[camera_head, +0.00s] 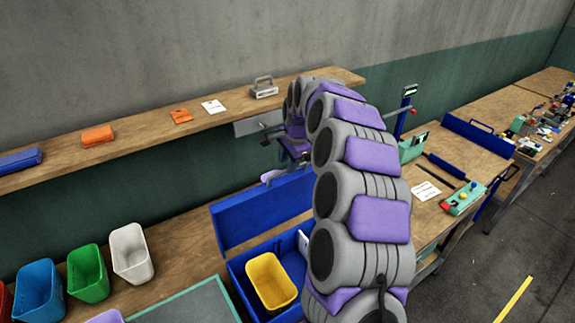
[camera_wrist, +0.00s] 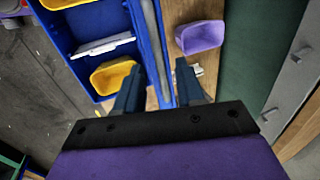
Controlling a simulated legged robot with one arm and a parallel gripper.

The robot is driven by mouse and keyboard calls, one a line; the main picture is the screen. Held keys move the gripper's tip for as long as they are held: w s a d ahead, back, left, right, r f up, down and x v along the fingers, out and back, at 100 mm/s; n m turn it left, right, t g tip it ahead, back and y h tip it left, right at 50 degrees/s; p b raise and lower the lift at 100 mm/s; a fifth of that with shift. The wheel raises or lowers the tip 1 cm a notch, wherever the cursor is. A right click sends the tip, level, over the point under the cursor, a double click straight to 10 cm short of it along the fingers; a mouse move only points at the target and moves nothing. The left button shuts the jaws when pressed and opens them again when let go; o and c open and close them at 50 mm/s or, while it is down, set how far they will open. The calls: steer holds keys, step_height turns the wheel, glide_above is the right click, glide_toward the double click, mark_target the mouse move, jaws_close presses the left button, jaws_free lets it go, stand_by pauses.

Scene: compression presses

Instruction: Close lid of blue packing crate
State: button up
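The blue packing crate (camera_head: 236,272) stands on the bench with its lid (camera_head: 262,208) raised upright along the far side. A yellow bin (camera_head: 270,282) sits inside it. In the wrist view the crate (camera_wrist: 62,38) lies at the upper left, with the yellow bin (camera_wrist: 113,76) and a flat white item (camera_wrist: 104,46) in it. The lid (camera_wrist: 151,45) appears nearly edge-on. My gripper (camera_wrist: 158,78) is open, its two dark fingers apart with the lid's edge between them in the picture. Contact cannot be told. In the head view my arm largely hides the gripper and the crate's right side.
A purple bin (camera_wrist: 201,37) stands beyond the lid. White (camera_head: 132,254), green (camera_head: 88,274) and blue (camera_head: 39,290) bins stand at left. A wooden shelf (camera_head: 140,125) runs along the wall above. A bench with a green device (camera_head: 462,200) is at right.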

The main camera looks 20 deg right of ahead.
steer(key=shift+a+x, duration=0.25)
steer(key=shift+x, duration=0.9)
steer(key=shift+s, duration=0.1)
steer(key=shift+c, duration=0.5)
jaws_close()
